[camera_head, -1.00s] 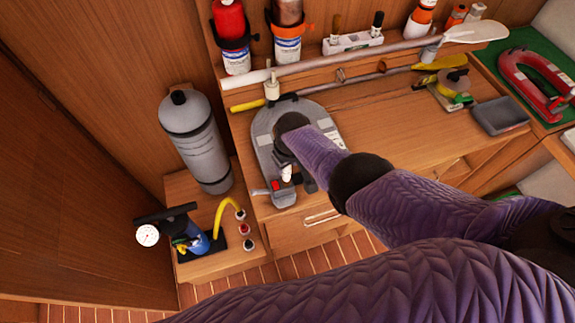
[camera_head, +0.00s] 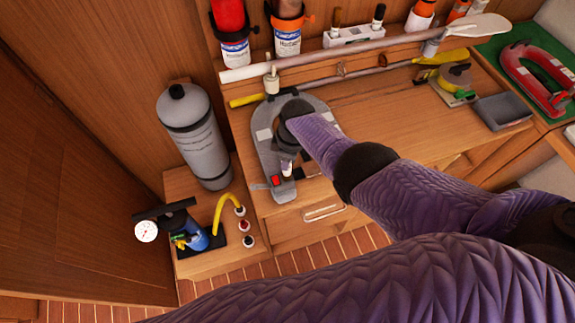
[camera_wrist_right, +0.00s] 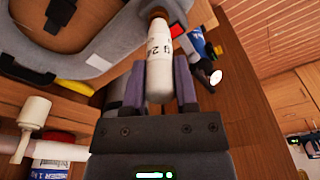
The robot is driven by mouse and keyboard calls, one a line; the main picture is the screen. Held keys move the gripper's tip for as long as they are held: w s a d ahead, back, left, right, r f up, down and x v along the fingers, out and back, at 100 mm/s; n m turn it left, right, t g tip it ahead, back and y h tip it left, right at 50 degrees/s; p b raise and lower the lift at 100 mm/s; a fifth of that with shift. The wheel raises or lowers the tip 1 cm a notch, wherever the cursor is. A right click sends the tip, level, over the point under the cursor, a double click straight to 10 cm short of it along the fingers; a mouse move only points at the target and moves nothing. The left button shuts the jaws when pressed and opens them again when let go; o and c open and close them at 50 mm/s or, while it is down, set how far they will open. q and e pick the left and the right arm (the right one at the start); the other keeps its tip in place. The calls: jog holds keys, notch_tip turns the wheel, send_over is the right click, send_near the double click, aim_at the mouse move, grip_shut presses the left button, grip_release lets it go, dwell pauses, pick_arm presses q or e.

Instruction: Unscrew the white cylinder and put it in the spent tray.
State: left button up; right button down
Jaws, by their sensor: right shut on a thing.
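The white cylinder (camera_wrist_right: 159,62) has dark printing and a copper-brown neck. My right gripper (camera_wrist_right: 160,84) is shut on it, one finger on each side. The cylinder (camera_head: 287,169) shows small in the head view, at the near end of a grey horseshoe-shaped vest (camera_head: 262,150), beside a red part. Its neck end lies close to the vest in the wrist view. I cannot tell whether the thread is engaged. A dark grey tray (camera_head: 502,111) sits at the bench's right end; no label is legible. My left gripper is not in view.
A paddle (camera_head: 345,54) and a boathook cross the back of the bench. A large grey cylinder (camera_head: 193,135) and a pump with a gauge (camera_head: 146,231) stand at left. A red horseshoe vest (camera_head: 540,82) lies beyond the tray. The bench middle (camera_head: 400,125) is mostly clear.

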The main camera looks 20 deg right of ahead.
jog(key=n+b, duration=0.1)
jog(key=n, duration=0.2)
jog(key=n+b, duration=0.1)
jog(key=n, duration=0.4)
jog(key=shift+w+f+n+g+b, duration=0.15)
jog(key=shift+f+n+g+b, duration=0.15)
jog(key=shift+f+g+b, duration=0.1)
jog(key=n+g+b, duration=0.1)
jog(key=n+b, duration=0.1)
jog(key=n, duration=0.6)
jog(key=shift+r+b, duration=0.1)
jog(key=shift+b, duration=0.2)
jog(key=shift+r+n+p, duration=0.3)
jog(key=shift+a+r+p, duration=0.1)
jog(key=shift+r+p, duration=0.15)
jog(key=shift+p, duration=0.05)
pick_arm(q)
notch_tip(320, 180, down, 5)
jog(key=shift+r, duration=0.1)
pick_arm(e)
jog(key=shift+r, duration=0.1)
notch_tip(320, 180, up, 5)
jog(key=p, duration=0.5)
jog(key=shift+r, duration=0.1)
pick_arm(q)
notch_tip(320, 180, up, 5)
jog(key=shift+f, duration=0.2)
